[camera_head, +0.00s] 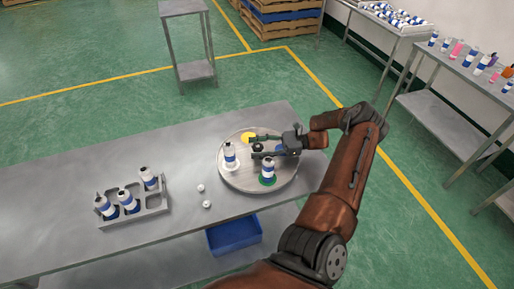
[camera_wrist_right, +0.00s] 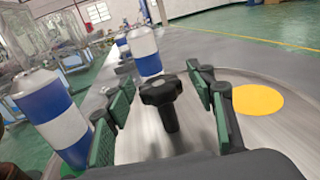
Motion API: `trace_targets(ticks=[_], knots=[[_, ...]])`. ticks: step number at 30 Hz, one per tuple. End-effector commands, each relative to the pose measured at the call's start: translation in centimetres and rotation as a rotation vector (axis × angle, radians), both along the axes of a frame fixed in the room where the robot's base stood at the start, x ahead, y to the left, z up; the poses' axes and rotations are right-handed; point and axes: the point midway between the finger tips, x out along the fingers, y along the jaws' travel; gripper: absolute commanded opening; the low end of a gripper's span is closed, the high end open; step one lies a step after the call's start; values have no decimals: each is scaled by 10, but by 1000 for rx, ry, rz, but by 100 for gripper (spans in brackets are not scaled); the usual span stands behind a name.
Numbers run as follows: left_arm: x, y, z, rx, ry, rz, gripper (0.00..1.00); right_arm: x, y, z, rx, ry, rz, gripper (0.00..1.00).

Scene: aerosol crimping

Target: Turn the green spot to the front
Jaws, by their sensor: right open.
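A round grey turntable (camera_head: 237,177) lies on the metal bench. The green spot (camera_head: 267,182) is at its near side, partly hidden under a white and blue can (camera_head: 268,169). The yellow spot (camera_head: 248,137) is at the far side; it also shows in the wrist view (camera_wrist_right: 258,101). Another can (camera_head: 230,154) stands at the left of the disc. A black knob (camera_wrist_right: 160,92) rises from the disc's middle. My right gripper (camera_head: 256,148) is open, with its fingers on either side of the knob and gaps visible in the wrist view. My left gripper is out of view.
A grey rack (camera_head: 135,212) with 3 cans stands on the bench at left. Two small white caps (camera_head: 201,188) lie between rack and turntable. A blue bin (camera_head: 234,234) sits below the bench. The bench's far left is clear.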

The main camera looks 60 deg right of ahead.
Motion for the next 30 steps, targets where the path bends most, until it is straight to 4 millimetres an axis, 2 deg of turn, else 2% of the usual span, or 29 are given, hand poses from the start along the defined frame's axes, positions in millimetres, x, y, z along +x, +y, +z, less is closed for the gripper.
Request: trace_targets(ticks=[8,21,25,30], knots=[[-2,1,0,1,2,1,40,-7,-5,0,-1,1,-2,50],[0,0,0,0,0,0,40,-77,-52,0,-2,0,-3,50],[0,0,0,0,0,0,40,-91,-62,0,-2,-1,-3,50],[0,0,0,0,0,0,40,-99,-67,0,0,0,-1,50]])
